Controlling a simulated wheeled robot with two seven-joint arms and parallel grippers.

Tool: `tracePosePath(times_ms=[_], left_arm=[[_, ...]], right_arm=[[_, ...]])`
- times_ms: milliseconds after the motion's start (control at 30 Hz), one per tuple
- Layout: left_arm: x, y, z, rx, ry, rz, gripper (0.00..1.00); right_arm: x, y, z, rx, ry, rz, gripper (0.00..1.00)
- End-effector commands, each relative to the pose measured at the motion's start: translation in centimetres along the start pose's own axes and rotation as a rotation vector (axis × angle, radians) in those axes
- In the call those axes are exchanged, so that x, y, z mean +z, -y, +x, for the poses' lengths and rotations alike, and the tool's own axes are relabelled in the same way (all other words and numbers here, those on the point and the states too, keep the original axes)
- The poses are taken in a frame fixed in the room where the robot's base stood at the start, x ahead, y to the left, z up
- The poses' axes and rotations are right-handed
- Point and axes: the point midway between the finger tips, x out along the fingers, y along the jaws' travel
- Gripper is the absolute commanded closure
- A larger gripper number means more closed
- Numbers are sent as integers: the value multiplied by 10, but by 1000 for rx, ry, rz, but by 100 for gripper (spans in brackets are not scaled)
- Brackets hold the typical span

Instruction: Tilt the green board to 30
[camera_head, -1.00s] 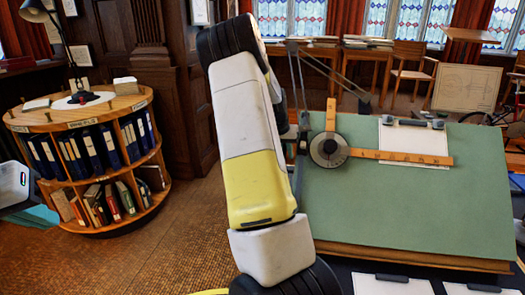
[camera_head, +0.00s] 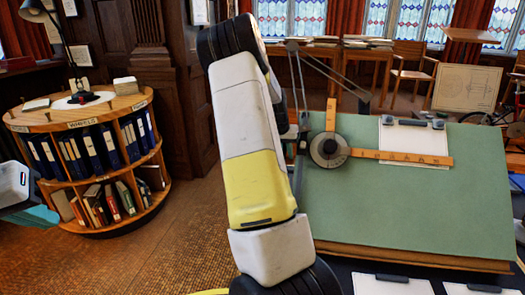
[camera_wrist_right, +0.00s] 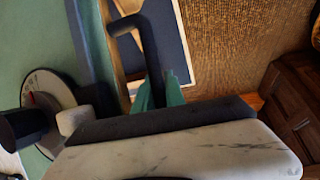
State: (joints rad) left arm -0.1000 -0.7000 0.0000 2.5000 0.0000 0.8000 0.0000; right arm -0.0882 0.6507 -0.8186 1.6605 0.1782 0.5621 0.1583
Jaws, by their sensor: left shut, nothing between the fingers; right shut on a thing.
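The green board (camera_head: 415,195) stands tilted on its stand at the right of the head view, with its near edge low. The drafting machine's round head (camera_head: 328,149) and wooden rulers lie on it. In the right wrist view, my right gripper (camera_wrist_right: 158,92) is shut on a black bent lever (camera_wrist_right: 140,40). A round scale disc (camera_wrist_right: 45,100) is beside it, its reading too small to tell. My right arm hides the board's left side in the head view. My left gripper (camera_head: 42,214), with teal fingers, is shut and empty at the left edge, away from the board.
A round wooden bookcase (camera_head: 85,120) with binders and a lamp stands at the left. White sheets (camera_head: 392,284) lie below the board at the front. Tables and chairs (camera_head: 408,62) stand behind. Bare floor (camera_head: 190,230) lies between the bookcase and my right arm.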

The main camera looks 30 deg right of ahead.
Motion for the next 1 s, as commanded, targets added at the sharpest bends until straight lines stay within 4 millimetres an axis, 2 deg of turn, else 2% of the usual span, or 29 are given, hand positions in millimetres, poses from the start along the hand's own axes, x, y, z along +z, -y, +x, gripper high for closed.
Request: tracePosePath(times_ms=[533,800,1000], left_arm=[[0,0,0,0,0,0,100],[0,0,0,0,0,0,100],[0,0,0,0,0,0,100]], right_arm=[[-2,1,4,3,12,-2,100],[-14,8,46,17,146,-27,100],[-17,13,69,21,229,-41,100]])
